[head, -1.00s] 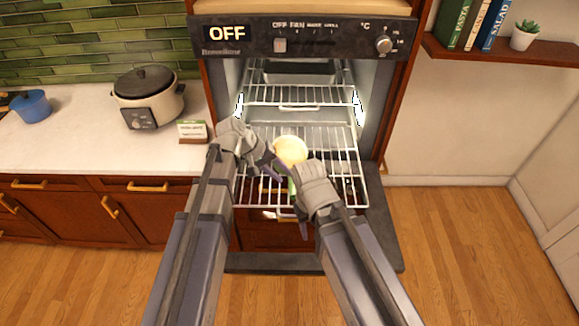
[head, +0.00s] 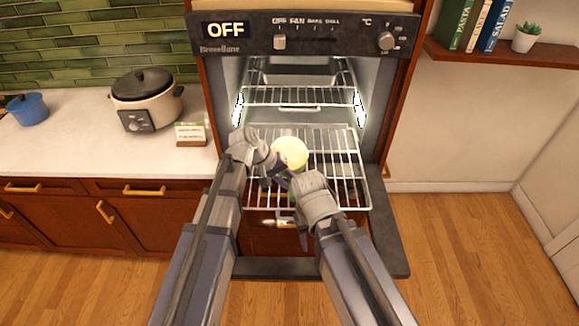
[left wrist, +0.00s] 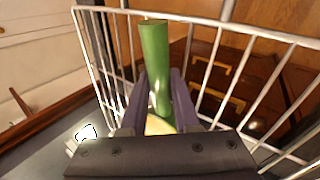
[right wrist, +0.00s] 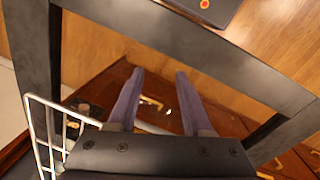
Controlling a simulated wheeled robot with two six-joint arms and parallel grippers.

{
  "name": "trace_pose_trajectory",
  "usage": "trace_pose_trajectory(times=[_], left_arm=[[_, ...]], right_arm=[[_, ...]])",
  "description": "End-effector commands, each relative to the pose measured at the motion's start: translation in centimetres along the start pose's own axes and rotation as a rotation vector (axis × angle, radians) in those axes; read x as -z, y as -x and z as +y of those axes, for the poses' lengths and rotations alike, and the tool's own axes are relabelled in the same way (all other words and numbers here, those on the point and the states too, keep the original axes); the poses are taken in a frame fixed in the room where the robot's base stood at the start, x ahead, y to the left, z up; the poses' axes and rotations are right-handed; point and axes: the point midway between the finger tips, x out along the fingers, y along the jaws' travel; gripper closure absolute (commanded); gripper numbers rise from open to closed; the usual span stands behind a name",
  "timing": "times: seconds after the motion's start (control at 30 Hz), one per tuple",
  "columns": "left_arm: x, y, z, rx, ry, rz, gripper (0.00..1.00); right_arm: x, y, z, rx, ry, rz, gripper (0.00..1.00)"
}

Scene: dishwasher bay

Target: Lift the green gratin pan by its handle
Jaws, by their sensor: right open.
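The green gratin pan (head: 290,153), with pale yellow contents, is at the pulled-out wire rack of the oven. In the left wrist view its green handle (left wrist: 154,52) runs between the fingers of my left gripper (left wrist: 160,76), which look closed against both sides. In the head view the left gripper (head: 284,182) is partly hidden beside the handle. I cannot tell whether the pan still touches the rack. My right gripper (right wrist: 159,75) is open and empty, and in the head view (head: 302,238) it points down near the rack's front edge.
The wire rack (head: 347,168) extends over the lowered oven door (head: 390,240). A second rack (head: 300,96) is inside the oven. A counter with a slow cooker (head: 145,98), blue pot (head: 28,108) and small card (head: 190,133) lies left. The floor at right is clear.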

Motion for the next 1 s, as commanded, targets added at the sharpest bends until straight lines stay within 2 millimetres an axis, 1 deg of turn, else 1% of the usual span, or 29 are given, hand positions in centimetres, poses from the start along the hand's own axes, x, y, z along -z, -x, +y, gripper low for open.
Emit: trace_pose_trajectory(times=[0.03, 0.2, 1.0], left_arm=[[-0.01, 0.01, 0.00, 0.000, 0.000, 0.000, 0.83], [0.00, 0.02, -0.01, -0.001, 0.000, 0.000, 1.00], [0.01, 0.03, -0.02, 0.000, 0.001, 0.000, 1.00]], right_arm=[[0.00, 0.00, 0.00, 0.000, 0.000, 0.000, 0.50], [0.00, 0.00, 0.00, 0.000, 0.000, 0.000, 0.50], [0.00, 0.01, 0.00, 0.000, 0.000, 0.000, 0.50]])
